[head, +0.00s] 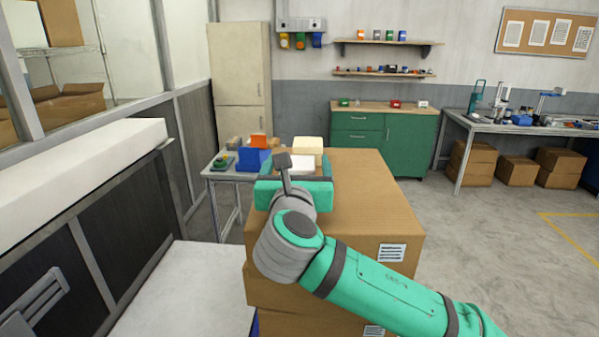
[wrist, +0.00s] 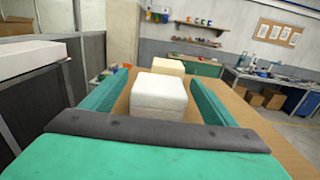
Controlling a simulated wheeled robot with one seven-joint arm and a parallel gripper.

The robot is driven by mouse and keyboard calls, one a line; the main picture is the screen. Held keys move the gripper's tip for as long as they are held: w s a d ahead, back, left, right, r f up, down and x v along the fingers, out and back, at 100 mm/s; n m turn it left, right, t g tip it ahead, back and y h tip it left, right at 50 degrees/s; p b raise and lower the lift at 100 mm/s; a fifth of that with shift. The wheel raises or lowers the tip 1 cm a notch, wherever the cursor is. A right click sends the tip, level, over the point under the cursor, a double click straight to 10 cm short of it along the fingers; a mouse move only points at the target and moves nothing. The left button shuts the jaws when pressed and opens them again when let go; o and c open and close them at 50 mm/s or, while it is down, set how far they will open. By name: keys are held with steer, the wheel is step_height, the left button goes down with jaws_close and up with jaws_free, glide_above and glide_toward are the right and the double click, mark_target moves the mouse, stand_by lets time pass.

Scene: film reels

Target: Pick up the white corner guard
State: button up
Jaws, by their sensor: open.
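A white block-like piece (wrist: 159,95), which looks like the white corner guard, sits on top of a cardboard box (wrist: 240,112). In the head view the white piece (head: 302,163) is partly hidden by my wrist. My gripper (wrist: 157,88) is open, with one teal finger on each side of the white piece. Gaps show between the fingers and the piece, so it is not gripped. A cream block (wrist: 168,67) stands just behind it and also shows in the head view (head: 308,147).
The stacked cardboard boxes (head: 375,205) have free top surface to the right. A small grey table (head: 222,174) behind on the left holds a blue block (head: 253,160) and an orange item (head: 258,141). A white-topped ledge (head: 80,180) runs along the left.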

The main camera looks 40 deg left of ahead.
steer(key=c, duration=1.1)
steer(key=shift+r, duration=0.1)
